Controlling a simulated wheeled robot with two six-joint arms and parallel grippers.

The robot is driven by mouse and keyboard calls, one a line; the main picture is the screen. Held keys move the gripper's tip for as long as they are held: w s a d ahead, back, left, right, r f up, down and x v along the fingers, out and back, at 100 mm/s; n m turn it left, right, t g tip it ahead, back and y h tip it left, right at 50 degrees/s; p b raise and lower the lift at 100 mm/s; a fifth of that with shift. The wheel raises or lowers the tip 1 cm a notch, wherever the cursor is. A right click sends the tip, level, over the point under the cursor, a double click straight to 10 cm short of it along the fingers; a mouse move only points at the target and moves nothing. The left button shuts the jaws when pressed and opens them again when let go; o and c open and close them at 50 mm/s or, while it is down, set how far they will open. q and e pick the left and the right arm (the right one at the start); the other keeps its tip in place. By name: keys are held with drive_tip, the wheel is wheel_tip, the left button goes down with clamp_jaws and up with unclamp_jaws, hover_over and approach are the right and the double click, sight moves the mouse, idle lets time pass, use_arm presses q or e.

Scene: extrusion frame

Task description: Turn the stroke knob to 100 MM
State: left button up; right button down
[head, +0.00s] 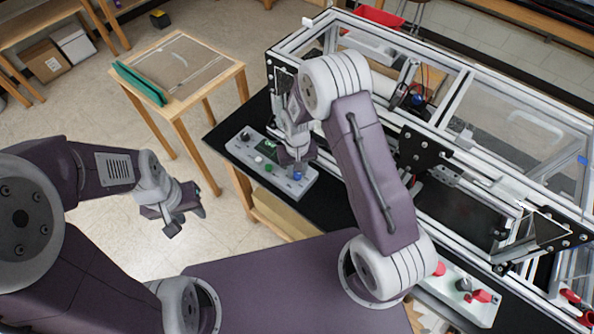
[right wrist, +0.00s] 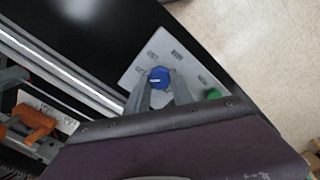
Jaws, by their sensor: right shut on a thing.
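The stroke knob (right wrist: 159,77) is blue with a short white pointer mark and sits on a light grey panel. In the right wrist view, several small labels lie around it, too small to read. My right gripper (right wrist: 160,90) has one finger on each side of the knob and is shut on it. In the head view, the knob (head: 297,176) shows at the right end of the control panel (head: 243,150), just below my right gripper (head: 296,163). My left gripper (head: 188,218) hangs empty over the floor, its fingers apart, away from the panel.
The panel also has a green button (head: 268,168) and a black knob (head: 245,136). It lies on a black bench top beside an aluminium extrusion frame (head: 455,100). A second panel with red parts (head: 482,296) is at lower right. A wooden table (head: 205,80) stands at upper left.

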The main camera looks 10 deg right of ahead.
sight(297, 173)
drive_tip(key=n, duration=0.5)
drive_tip(key=shift+n+b, duration=0.3)
drive_tip(key=shift+n, duration=2.2)
drive_tip(key=c, duration=1.1)
unclamp_jaws()
drive_tip(key=shift+s, duration=0.1)
drive_tip(key=shift+r, duration=0.1)
wheel_tip(297, 173, up, 9)
drive_tip(key=b, duration=0.2)
